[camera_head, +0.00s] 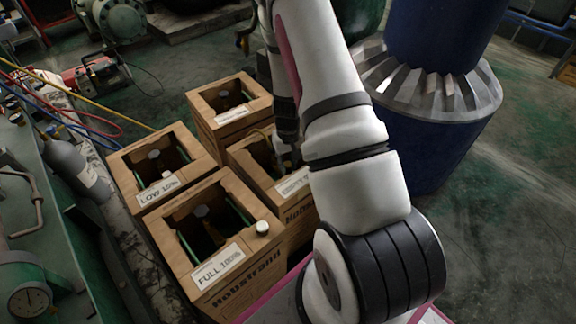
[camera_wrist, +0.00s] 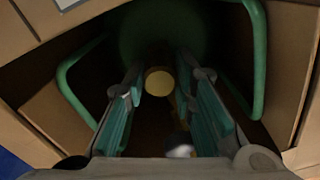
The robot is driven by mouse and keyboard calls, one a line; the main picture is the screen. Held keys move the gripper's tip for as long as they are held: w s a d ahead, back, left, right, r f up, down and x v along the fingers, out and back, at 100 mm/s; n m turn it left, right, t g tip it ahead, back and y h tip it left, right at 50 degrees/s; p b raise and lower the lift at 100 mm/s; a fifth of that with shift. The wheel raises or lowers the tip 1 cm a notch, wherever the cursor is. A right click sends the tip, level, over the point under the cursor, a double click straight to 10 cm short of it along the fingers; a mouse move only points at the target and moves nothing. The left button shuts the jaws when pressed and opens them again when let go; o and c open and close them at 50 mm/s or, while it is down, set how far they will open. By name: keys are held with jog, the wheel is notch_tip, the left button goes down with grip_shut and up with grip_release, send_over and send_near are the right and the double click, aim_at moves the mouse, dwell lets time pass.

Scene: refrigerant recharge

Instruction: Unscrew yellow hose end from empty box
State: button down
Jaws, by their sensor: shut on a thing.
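The empty box (camera_head: 249,164) is an open brown carton with a partly hidden white label, to the left of my arm. My gripper (camera_wrist: 167,88) reaches down into it; in the head view its fingertips are hidden. In the wrist view its two teal-padded fingers stand on either side of a round, tan-yellow end (camera_wrist: 158,81), which I take for the yellow hose end, and are shut on it. Behind it is a dark green cylinder (camera_wrist: 150,35) with green handle bars at both sides. The yellow hose (camera_head: 88,101) runs in from the left toward the boxes.
The LOW 10% box (camera_head: 143,200), the FULL 100% box (camera_head: 236,273) and another carton (camera_head: 231,129) stand close around the empty box. Red and blue hoses (camera_head: 70,117) lie at the left. A blue column (camera_head: 411,155) stands to the right of my arm.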

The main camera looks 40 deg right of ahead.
aim_at(288, 164)
jog(key=shift+w, duration=0.15)
jog(key=shift+n+b, duration=0.7)
jog(key=shift+n, duration=1.1)
jog(key=shift+n+b, duration=0.35)
jog(key=shift+n, duration=0.75)
jog(key=shift+r, duration=0.15)
jog(key=shift+r+p, duration=1.75)
jog(key=shift+r, duration=0.6)
